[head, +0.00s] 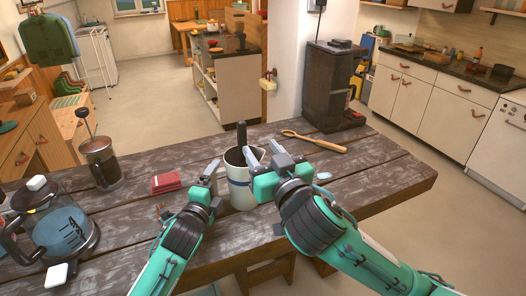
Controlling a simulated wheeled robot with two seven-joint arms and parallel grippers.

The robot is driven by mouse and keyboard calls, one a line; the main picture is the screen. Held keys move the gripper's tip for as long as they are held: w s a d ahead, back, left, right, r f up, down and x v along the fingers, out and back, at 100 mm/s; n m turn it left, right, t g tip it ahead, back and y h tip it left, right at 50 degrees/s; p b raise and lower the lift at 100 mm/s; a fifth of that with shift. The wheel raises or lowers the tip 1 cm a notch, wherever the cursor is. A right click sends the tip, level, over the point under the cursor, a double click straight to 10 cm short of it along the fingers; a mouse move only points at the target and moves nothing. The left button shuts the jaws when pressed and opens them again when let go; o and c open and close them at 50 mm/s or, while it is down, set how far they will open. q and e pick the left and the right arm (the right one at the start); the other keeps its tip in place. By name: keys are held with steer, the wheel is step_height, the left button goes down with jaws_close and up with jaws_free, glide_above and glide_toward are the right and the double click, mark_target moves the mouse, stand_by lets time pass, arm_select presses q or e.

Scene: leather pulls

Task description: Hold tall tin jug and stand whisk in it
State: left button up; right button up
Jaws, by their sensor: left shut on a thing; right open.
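My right gripper (280,155) is open just right of the jug's mouth, apart from the whisk handle, and hides part of the jug's right side.
On the wooden table (350,180) stand a glass coffee pot (65,228) and a French press (101,163) at left. Folded red cloth (166,182) lies left of the jug. A wooden spoon (315,141) and a dark coffee machine (332,85) are behind, right.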

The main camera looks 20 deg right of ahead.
stand_by(0.4)
arm_select(q)
steer(key=o, duration=0.6)
